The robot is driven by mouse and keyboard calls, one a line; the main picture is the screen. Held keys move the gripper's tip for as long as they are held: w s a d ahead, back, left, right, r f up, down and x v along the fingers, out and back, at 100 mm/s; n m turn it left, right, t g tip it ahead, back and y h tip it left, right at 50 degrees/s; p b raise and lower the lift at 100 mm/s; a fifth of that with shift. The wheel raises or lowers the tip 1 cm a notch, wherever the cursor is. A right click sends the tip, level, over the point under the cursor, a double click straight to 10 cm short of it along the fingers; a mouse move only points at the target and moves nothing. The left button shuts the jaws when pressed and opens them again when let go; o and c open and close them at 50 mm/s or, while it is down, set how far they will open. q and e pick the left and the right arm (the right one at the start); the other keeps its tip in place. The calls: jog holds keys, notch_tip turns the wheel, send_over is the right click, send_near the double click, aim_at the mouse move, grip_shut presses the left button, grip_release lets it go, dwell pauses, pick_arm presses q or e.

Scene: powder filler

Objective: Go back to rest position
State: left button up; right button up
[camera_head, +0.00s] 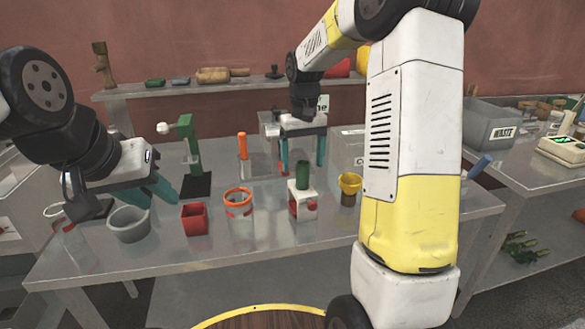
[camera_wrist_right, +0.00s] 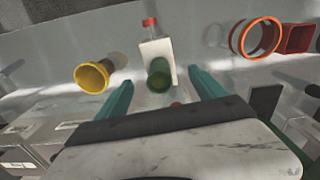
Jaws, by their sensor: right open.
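My right gripper (camera_head: 302,164) hangs over the middle of the table (camera_head: 270,225), fingers apart and empty. It is beyond a white dispenser block (camera_head: 307,212) with a dark green cylinder (camera_head: 303,176) on top. In the right wrist view the open fingers (camera_wrist_right: 161,88) show on either side of the green cylinder (camera_wrist_right: 159,76), without visible contact. My left gripper (camera_head: 160,195) is over the left part of the table, near a grey bowl (camera_head: 129,232). Its teal fingers look apart with nothing between them. My right forearm hides part of the table's right side.
A red square cup (camera_head: 195,219), an orange-rimmed ring (camera_head: 238,202) and a yellow cup (camera_head: 349,184) stand along the table. A green stand (camera_head: 190,150) and an orange cylinder (camera_head: 242,146) are farther back. A waste bin (camera_head: 488,126) stands at right.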

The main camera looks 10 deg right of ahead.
jog(key=shift+s+r, duration=0.1)
jog(key=shift+r, duration=0.85)
jog(key=s+a+r+t+y, duration=0.1)
jog(key=s+r+t, duration=0.2)
jog(key=s, duration=0.9)
jog(key=s+a+r+t+y, duration=0.1)
jog(key=s+r+t, duration=0.2)
jog(key=s, duration=0.9)
jog(key=shift+r+m, duration=0.4)
jog(key=shift+r, duration=0.3)
